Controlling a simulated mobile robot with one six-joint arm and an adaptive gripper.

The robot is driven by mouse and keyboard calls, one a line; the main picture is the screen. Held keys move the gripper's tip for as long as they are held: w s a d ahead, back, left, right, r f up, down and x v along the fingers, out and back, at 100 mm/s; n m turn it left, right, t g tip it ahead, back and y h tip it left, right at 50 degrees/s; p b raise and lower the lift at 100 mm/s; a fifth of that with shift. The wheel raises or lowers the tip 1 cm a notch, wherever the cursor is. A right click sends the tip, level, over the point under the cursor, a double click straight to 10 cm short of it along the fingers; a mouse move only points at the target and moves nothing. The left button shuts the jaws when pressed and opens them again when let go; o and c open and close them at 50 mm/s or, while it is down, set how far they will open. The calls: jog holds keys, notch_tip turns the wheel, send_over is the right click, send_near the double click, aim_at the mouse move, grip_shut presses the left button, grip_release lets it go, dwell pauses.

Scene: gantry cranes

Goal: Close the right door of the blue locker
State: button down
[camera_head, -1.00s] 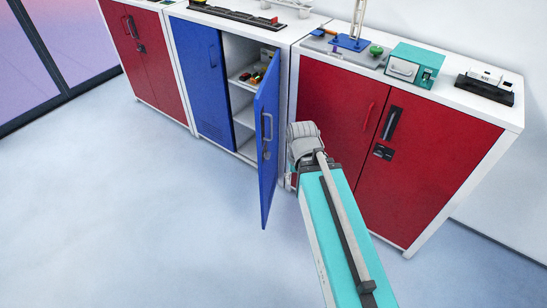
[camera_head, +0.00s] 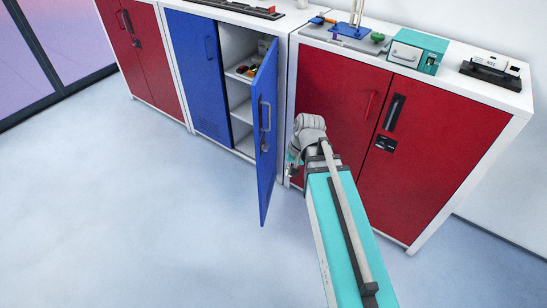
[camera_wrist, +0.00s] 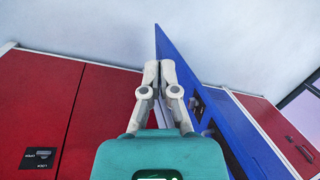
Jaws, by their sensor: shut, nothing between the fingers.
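The blue locker (camera_head: 198,78) stands between two red lockers. Its left door is shut. Its right door (camera_head: 262,180) stands wide open, swung out into the room, with a grey handle and dark lock on the face toward my arm. In the wrist view the door (camera_wrist: 180,55) is a slanted blue panel right of my fingers. My gripper (camera_wrist: 159,68) is shut and empty, close beside the door's outer face; I cannot tell whether it touches. In the head view my gripper is mostly hidden by my wrist.
The right red locker (camera_head: 330,100) is close behind my wrist, with a teal box (camera_head: 417,52) on top. The left red locker (camera_head: 150,75) is shut. Small items (camera_head: 248,70) lie on a shelf inside the blue locker. The floor (camera_head: 120,210) in front is clear.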

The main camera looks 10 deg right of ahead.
jog(key=w+d+f+m+t+y+b, duration=0.4)
jog(key=w+f+m+y+b, duration=0.8)
jog(key=b, duration=1.1)
jog(key=w+d+f+m+t+y+b, duration=0.1)
jog(key=w+d+f+m+t+b, duration=0.1)
jog(key=w+d+m+b, duration=0.4)
jog(key=w+d+f+b, duration=0.1)
jog(key=w+d+b, duration=0.1)
jog(key=b, duration=0.1)
jog(key=shift+f+m+y, duration=0.25)
jog(key=shift+m+y, duration=0.05)
jog(key=shift+y, duration=0.1)
jog(key=shift+w+a, duration=0.1)
jog(key=shift+w, duration=0.05)
jog(key=x, duration=1.3)
jog(key=shift+w+a, duration=0.2)
jog(key=shift+a, duration=0.15)
jog(key=shift+t, duration=0.3)
